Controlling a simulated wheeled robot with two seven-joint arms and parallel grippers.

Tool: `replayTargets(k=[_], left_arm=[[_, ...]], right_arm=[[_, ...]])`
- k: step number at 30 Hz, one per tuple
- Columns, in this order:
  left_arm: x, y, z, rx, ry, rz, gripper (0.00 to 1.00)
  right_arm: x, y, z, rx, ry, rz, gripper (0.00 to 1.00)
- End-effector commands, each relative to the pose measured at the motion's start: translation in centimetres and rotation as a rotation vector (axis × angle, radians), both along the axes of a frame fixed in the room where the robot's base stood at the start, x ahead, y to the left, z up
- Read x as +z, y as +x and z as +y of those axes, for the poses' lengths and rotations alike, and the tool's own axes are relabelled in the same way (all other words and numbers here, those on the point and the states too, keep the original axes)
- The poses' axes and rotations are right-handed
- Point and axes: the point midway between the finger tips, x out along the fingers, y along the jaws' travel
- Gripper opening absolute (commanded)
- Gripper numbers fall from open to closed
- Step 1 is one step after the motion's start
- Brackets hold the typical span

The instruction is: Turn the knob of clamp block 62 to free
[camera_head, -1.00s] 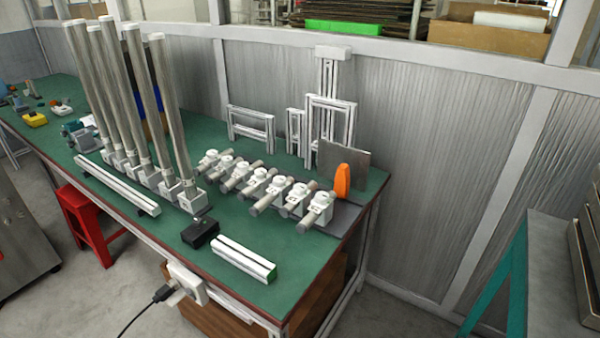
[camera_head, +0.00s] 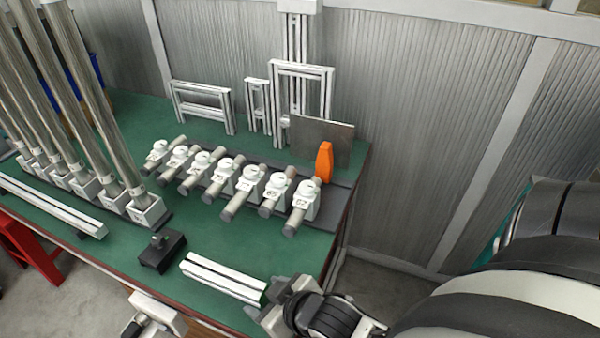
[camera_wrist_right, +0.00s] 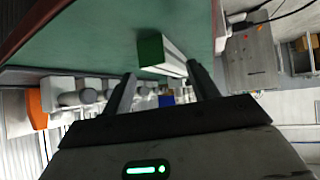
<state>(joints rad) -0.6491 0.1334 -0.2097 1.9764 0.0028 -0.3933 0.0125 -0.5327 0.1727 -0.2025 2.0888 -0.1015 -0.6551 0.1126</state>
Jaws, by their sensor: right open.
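Clamp block 62 (camera_head: 301,204) is the white block at the right end of a row of several similar blocks, its label faint. A pale round knob tops it, and a grey cylinder runs through it. I cannot tell which way the knob is turned. My right gripper (camera_head: 263,301) is at the table's front edge, below and apart from the block. In the right wrist view the right gripper (camera_wrist_right: 160,82) is open, with nothing held. A white bar with a green end (camera_wrist_right: 150,51) shows beyond its fingers.
An orange wedge-shaped thing (camera_head: 324,162) and a grey plate (camera_head: 322,138) stand behind the block. A black fixture (camera_head: 162,253) and the white bar (camera_head: 222,279) lie in front. Tall tubes (camera_head: 95,105) stand at left. Green tabletop between row and bar is clear.

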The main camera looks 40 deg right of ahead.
Motion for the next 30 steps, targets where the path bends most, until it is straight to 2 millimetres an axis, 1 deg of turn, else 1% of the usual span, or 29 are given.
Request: replayTargets(k=[1,3,5,8,9,11,12,14,15,17,18,19,20,21,23,24,26,27,29,30], left_arm=[[0.1,0.0,-0.1,-0.003,-0.001,-0.002,0.36],[0.0,0.0,-0.1,-0.003,-0.001,-0.001,0.36],[-0.1,0.0,-0.1,-0.004,0.0,0.0,0.36],[-0.3,-0.1,0.0,-0.004,0.001,0.004,0.36],[-0.4,-0.1,0.0,-0.004,0.002,0.004,0.36],[-0.5,-0.2,0.1,-0.004,0.003,0.006,0.36],[-0.6,-0.2,0.1,-0.004,0.003,0.007,0.36],[-0.7,-0.2,0.1,-0.004,0.003,0.008,0.36],[-0.8,-0.2,0.1,-0.004,0.003,0.007,0.36],[-0.8,-0.2,0.1,-0.004,0.003,0.005,0.36],[-0.9,-0.1,0.1,-0.004,0.002,0.003,0.36],[-0.9,-0.1,0.1,-0.003,0.001,0.002,0.36],[-0.9,-0.1,0.1,-0.003,0.0,0.0,0.36],[-1.0,0.0,0.1,-0.004,-0.001,-0.002,0.36],[-1.2,0.0,0.1,-0.003,-0.001,-0.004,0.36],[-1.3,0.0,0.1,-0.004,-0.002,-0.004,0.36],[-1.5,0.0,0.1,-0.005,-0.002,-0.004,0.36],[-1.6,0.0,0.0,-0.006,-0.002,-0.004,0.36],[-1.7,0.1,0.0,-0.006,-0.002,-0.005,0.36],[-1.8,0.1,0.0,-0.008,-0.004,-0.006,0.36]], right_arm=[[0.9,1.6,0.1,0.008,-0.006,-0.062,0.59],[2.3,3.6,0.2,0.02,-0.01,-0.152,0.59],[3.6,5.2,0.4,0.034,-0.01,-0.231,0.59],[6.2,7.9,1.0,0.073,-0.007,-0.375,0.59],[7.4,8.9,1.4,0.095,-0.004,-0.436,0.59],[9.3,10.3,2.0,0.138,-0.001,-0.53,0.59],[10.6,11.2,2.6,0.174,0.005,-0.596,0.59],[12.8,12.5,3.5,0.242,0.009,-0.699,0.59],[14.3,13.1,4.3,0.3,0.014,-0.768,0.59],[16.5,14.0,5.7,0.411,0.017,-0.871,0.59],[17.9,14.3,6.7,0.509,0.017,-0.939,0.59],[18.9,14.5,7.6,0.593,0.017,-0.982,0.59],[19.7,14.5,8.4,0.691,0.009,-1.018,0.59],[20.3,14.4,9.4,0.835,-0.006,-1.046,0.59],[20.3,14.2,10.1,1.061,-0.047,-1.031,0.59],[19.8,14.1,10.0,1.204,-0.086,-0.98,0.59],[18.5,14.3,8.6,1.394,-0.165,-0.849,0.59],[17.6,14.6,6.9,1.493,-0.228,-0.727,0.59],[16.5,15.4,3.1,1.59,-0.331,-0.502,0.59],[16.1,15.9,0.1,1.613,-0.397,-0.339,0.59]])
